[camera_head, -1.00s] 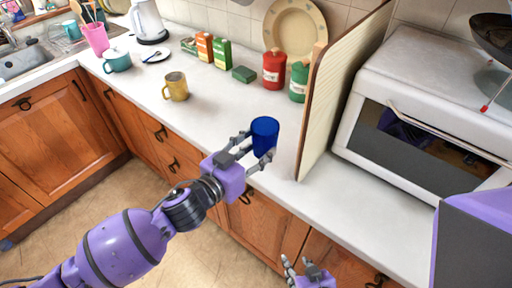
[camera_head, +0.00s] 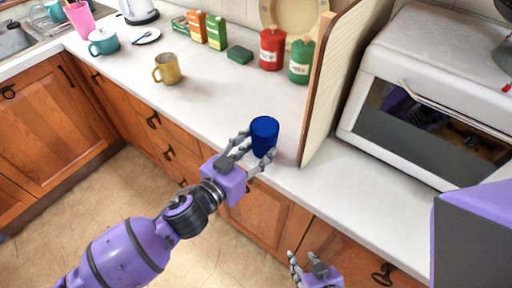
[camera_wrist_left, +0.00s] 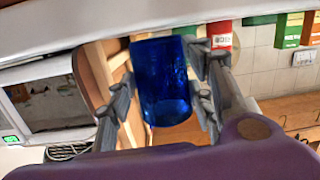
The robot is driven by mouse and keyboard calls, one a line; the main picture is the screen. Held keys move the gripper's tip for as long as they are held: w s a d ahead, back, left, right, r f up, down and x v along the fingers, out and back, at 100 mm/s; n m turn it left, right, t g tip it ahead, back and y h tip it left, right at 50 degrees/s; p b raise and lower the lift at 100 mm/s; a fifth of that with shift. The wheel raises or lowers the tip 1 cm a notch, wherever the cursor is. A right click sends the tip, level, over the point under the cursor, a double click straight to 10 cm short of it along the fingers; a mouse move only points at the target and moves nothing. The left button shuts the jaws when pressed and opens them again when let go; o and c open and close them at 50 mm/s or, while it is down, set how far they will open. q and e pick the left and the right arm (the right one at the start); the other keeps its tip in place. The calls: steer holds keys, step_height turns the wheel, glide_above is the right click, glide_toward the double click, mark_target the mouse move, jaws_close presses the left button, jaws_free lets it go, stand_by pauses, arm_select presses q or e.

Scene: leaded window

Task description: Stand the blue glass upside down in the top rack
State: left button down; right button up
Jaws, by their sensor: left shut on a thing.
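The blue glass (camera_head: 264,136) stands upright, mouth up, at the front of the white counter, left of the upright wooden board. My left gripper (camera_head: 256,147) has its fingers on either side of the glass and is shut on it. In the left wrist view, where the room appears inverted, the glass (camera_wrist_left: 163,82) fills the space between the left gripper's fingers (camera_wrist_left: 160,100). My right gripper (camera_head: 307,266) is at the bottom edge, low in front of the cabinets, its fingers apart and empty. No rack is visible.
The wooden board (camera_head: 335,85) rises close right of the glass, with a white oven (camera_head: 440,85) beyond. Red (camera_head: 272,48) and green (camera_head: 301,60) canisters stand behind. A yellow mug (camera_head: 167,69) and teal mug (camera_head: 103,41) are left. The counter (camera_head: 215,95) between is clear.

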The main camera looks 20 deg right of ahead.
arm_select(q)
steer(key=c, duration=0.8)
jaws_free()
steer(key=shift+o, duration=0.2)
steer(key=v, duration=1.2)
steer(key=w+a+f+t+y, duration=0.2)
steer(key=w+a+f+y, duration=0.1)
steer(key=w+a+f, duration=0.15)
steer(key=s+a+f+n+y, duration=0.3)
steer(key=s+a+f+y, duration=0.15)
steer(key=a+f, duration=0.5)
steer(key=s+a+f+n+g+y, duration=0.1)
steer(key=s+a+f+n+y, duration=0.1)
steer(key=s+f, duration=0.5)
steer(key=s+a+f+n+g+y, duration=0.2)
steer(key=s+a+f+n, duration=0.2)
steer(key=s, duration=0.6)
step_height(320, 180, down, 3)
steer(key=shift+s+a+r+g+y+p, duration=0.15)
steer(key=shift+a+g+y+p, duration=0.25)
steer(key=shift+a, duration=0.6)
